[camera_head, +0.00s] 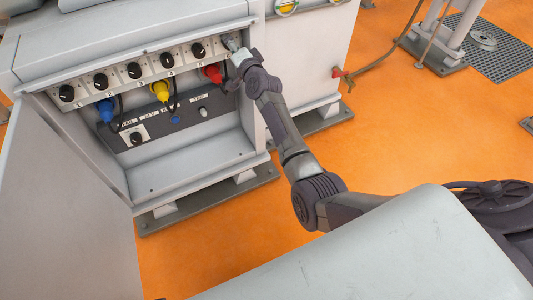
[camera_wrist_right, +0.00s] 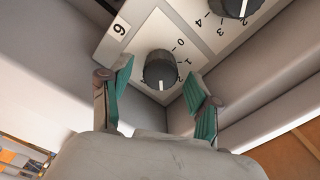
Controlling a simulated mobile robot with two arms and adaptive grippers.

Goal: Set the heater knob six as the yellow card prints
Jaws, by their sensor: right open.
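Heater knob six (camera_wrist_right: 160,70) is a black knob on a light panel strip, beside the printed label 6 (camera_wrist_right: 119,28) in the right wrist view. Printed numbers curve along its right side; a small pale mark shows near its lower edge, but I cannot tell its exact setting. My right gripper (camera_wrist_right: 157,73) is open, with teal fingertips on either side of the knob; contact is not clear. In the head view my right gripper (camera_head: 238,54) is at the right end of the knob row and hides most of knob six. I do not see the yellow card or my left gripper.
Neighbouring knob five (camera_head: 198,50) sits left of the gripper. Blue (camera_head: 106,110), yellow (camera_head: 160,91) and red (camera_head: 212,73) plugs with dark cables hang below the row. An open cabinet door (camera_head: 70,210) stands at left. The orange floor (camera_head: 250,235) is clear in front.

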